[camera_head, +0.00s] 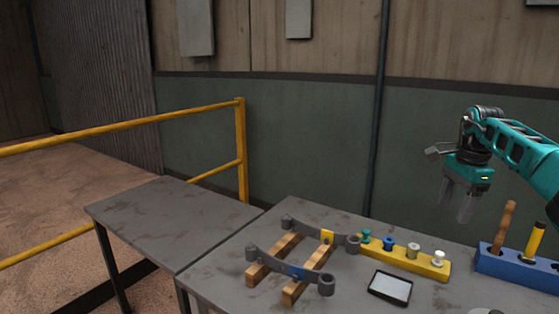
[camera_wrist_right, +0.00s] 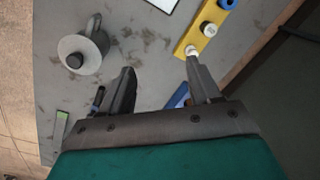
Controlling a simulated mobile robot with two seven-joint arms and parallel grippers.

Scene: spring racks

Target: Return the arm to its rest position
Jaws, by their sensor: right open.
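My right arm (camera_head: 525,150) comes in from the right in the head view and is bent above the table. Its gripper (camera_head: 456,208) points down, with its two fingers apart and nothing between them. In the wrist view the right gripper (camera_wrist_right: 160,90) is also open and empty above the table. It hangs above the back right part of the table, apart from the yellow rack and the blue holder. My left gripper is not in view.
The grey table (camera_head: 225,285) bears dark spring arms (camera_head: 268,262) on wooden blocks, a yellow rack (camera_head: 400,256) with several bushings, a dark-framed tray (camera_head: 390,287) and a blue tool holder (camera_head: 517,270). A grey can-like object (camera_wrist_right: 85,48) shows in the wrist view. The left table (camera_head: 170,215) is bare.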

